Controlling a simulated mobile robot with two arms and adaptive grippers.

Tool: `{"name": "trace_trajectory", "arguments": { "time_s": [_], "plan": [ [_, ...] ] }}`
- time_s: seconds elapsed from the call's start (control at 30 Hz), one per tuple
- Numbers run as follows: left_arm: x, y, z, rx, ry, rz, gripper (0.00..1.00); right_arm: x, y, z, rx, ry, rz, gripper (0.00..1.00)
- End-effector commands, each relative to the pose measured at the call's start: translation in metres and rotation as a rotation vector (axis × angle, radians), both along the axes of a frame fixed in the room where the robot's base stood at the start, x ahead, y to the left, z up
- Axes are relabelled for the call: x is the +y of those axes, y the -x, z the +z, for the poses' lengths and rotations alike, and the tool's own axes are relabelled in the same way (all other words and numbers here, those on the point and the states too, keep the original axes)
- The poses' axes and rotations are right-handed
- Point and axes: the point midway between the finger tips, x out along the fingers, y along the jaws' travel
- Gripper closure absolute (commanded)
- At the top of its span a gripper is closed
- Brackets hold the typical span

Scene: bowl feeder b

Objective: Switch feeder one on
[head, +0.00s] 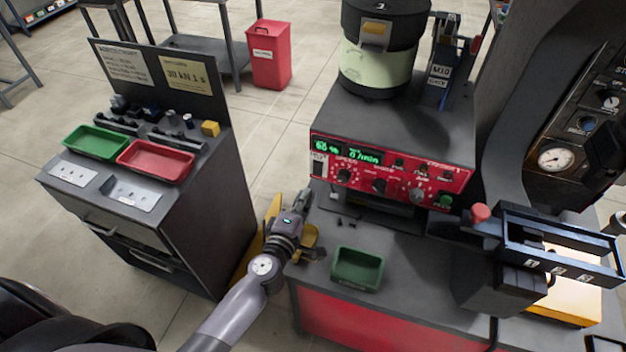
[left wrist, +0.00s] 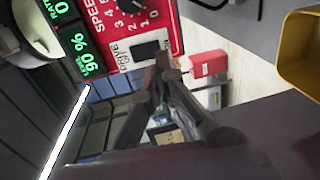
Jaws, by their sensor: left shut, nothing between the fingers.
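The feeder's red control panel (head: 390,168) faces me under the bowl (head: 378,65), with lit green displays. At its left end is a small dark switch (head: 318,168) with a white label. In the left wrist view the dark rocker switch (left wrist: 146,50) sits beside a label reading DRIVE, near the SPEED knob (left wrist: 132,8). My left gripper (head: 306,194) is shut and empty, just below the panel's left end. In the left wrist view its fingertips (left wrist: 163,62) appear close to the switch; I cannot tell whether they touch. My right gripper is out of view.
A green tray (head: 358,268) stands on the bench front. The left cabinet holds a green tray (head: 95,142) and a red tray (head: 155,160). A red bin (head: 269,55) stands behind. A dark rail assembly (head: 560,245) fills the right side.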

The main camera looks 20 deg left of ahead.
Motion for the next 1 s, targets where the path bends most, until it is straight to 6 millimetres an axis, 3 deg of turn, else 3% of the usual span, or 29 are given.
{"name": "trace_trajectory", "arguments": {
  "time_s": [0.1,0.33,0.83,1.0],
  "plan": [
    [-0.001,-0.025,-0.002,-0.002,0.002,0.000,1.00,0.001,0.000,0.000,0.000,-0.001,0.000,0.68],
    [-0.002,-0.054,-0.007,-0.001,0.001,0.000,1.00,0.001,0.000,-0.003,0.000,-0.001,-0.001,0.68],
    [-0.002,-0.060,-0.009,-0.001,0.000,-0.001,1.00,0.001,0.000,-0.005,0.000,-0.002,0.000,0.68],
    [-0.002,-0.063,-0.015,-0.029,0.001,0.000,1.00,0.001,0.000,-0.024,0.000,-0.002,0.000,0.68]
  ]
}}
